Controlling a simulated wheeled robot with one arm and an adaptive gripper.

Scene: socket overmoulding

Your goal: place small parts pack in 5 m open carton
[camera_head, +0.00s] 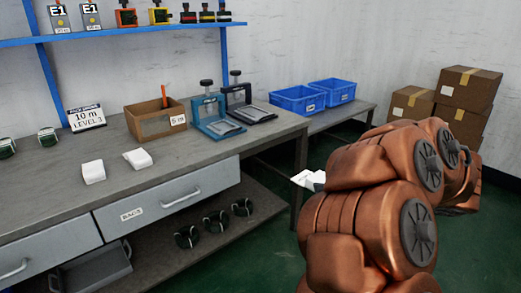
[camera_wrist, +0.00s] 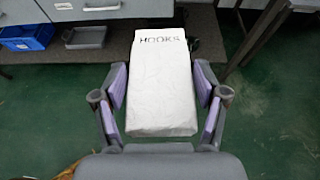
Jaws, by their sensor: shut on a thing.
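The small parts pack (camera_wrist: 160,95) is a white packet printed HOOKS. In the wrist view my gripper (camera_wrist: 160,80) has it between its two purple-padded fingers. In the head view a white corner of the pack (camera_head: 308,179) shows past my copper-coloured arm, right of the workbench; the fingers are hidden there. The open brown carton (camera_head: 143,124) with a 5 m label stands on the workbench, left of the blue tool, with an orange object sticking up from it. My gripper is well to the right of the carton.
Blue bins (camera_head: 298,99) stand on a low table behind. Closed cartons (camera_head: 470,88) are stacked at the right. A blue shelf (camera_head: 130,33) runs above.

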